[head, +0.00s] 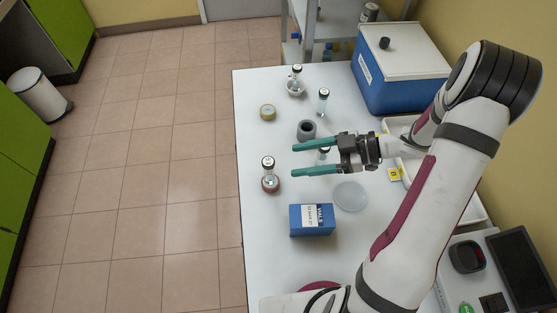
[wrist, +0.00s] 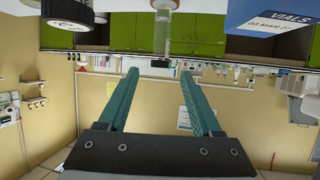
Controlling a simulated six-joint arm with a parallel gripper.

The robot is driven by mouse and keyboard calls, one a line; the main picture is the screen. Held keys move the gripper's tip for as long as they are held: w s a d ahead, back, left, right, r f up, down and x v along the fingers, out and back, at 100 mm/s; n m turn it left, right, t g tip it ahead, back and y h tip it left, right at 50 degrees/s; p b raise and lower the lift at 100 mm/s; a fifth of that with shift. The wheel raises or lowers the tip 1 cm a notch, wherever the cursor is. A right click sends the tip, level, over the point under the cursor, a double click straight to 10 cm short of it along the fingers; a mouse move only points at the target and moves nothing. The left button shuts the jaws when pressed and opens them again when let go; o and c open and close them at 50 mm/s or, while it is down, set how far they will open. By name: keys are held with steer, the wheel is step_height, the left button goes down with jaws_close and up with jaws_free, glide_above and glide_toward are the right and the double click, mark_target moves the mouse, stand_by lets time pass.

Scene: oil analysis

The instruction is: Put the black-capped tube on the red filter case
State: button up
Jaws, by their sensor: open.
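A clear tube (head: 268,164) with a black, pale-topped cap stands upright on the round red filter case (head: 270,185) in the head view. My gripper (head: 293,160) is open and level, its green fingers pointing left toward this tube, with a gap between their tips and it. Another dark-capped tube (head: 323,157) shows partly between the fingers, lower than them; its base is hidden. In the wrist view, which is upside down, a tube (wrist: 165,28) is at top centre beyond the open, empty fingertips (wrist: 159,72).
A blue vials box (head: 312,220) and a clear dish (head: 350,196) are nearer the front. A grey cup (head: 307,130), a yellowish roll (head: 268,112), another tube (head: 323,100) and a white holder (head: 295,88) with a tube stand behind. A blue cooler (head: 400,90) is at back right.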

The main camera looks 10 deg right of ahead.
steer(key=w+d+r+m+t+h, duration=0.2)
steer(key=w+d+r+t+h, duration=0.1)
steer(key=w, duration=0.3)
steer(key=w+d+r+m+t+h, duration=0.3)
steer(key=w+h, duration=0.1)
steer(key=w, duration=0.1)
steer(key=s+d+r+m+t+h, duration=0.1)
steer(key=d+r+m+h, duration=0.55)
steer(key=m+h, duration=0.2)
steer(key=s+a+m+g+y, duration=0.1)
steer(key=s+a, duration=0.4)
steer(key=s, duration=0.5)
steer(key=s+a+f+m+g+y, duration=0.1)
steer(key=s+a+m+g, duration=0.3)
steer(key=s, duration=0.5)
steer(key=s+a+f+m+g+y, duration=0.1)
steer(key=s+a+m+g+y, duration=0.1)
steer(key=s+a, duration=0.5)
steer(key=s+m+g, duration=0.1)
steer(key=s+g, duration=0.1)
steer(key=s, duration=0.1)
steer(key=shift+s+a+g, duration=0.35)
steer(key=shift+g, duration=0.05)
